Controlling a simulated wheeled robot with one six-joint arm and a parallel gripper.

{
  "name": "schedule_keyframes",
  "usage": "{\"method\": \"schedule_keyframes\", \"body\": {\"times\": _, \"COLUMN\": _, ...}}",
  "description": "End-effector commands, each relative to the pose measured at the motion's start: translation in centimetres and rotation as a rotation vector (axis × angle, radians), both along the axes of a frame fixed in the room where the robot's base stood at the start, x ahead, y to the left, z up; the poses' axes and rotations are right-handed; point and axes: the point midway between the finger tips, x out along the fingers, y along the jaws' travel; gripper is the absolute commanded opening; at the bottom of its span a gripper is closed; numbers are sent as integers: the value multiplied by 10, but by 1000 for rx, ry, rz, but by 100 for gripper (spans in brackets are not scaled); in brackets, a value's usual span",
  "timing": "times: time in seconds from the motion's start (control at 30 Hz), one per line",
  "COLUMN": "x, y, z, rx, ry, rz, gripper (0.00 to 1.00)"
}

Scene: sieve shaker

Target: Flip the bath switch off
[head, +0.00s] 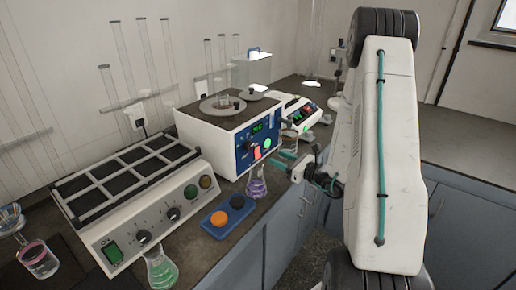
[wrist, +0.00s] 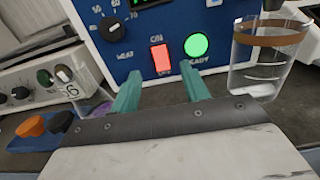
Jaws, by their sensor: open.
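The bath (head: 215,130) is a white box with a blue front panel, standing on the bench in the head view. Its red rocker switch (wrist: 160,58) is lit, under an "ON" label, on the blue panel in the wrist view. A round green light (wrist: 196,45) marked "READY" sits right of the switch. My gripper (wrist: 162,82) is open and empty, its two teal fingers pointing at the panel just below the switch and light. Whether the fingertips touch the panel cannot be told. In the head view my gripper (head: 284,162) is in front of the panel's lower right.
A flask with purple liquid (head: 257,185) stands below the panel. A beaker with a brown band (wrist: 268,60) is close on the right in the wrist view. A blue box with orange and black buttons (head: 228,215) lies at front. A hotplate unit (head: 130,190) stands left.

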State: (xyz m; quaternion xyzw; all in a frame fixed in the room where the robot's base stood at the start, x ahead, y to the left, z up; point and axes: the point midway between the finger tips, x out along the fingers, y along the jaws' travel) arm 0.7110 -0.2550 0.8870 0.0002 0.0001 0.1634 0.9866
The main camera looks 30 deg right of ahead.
Motion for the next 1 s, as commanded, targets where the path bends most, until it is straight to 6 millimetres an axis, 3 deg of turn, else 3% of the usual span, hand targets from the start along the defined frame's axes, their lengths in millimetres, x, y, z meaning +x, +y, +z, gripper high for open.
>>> {"method": "schedule_keyframes", "body": {"times": 0.5, "x": 66, "y": 24, "z": 0, "rx": 0, "ry": 0, "rz": 3, "gripper": 45}}
{"method": "schedule_keyframes", "body": {"times": 0.87, "x": 71, "y": 25, "z": 0, "rx": 0, "ry": 0, "rz": 1, "gripper": 45}}
{"method": "schedule_keyframes", "body": {"times": 1.0, "x": 71, "y": 25, "z": 0, "rx": 0, "ry": 0, "rz": 1, "gripper": 6}}
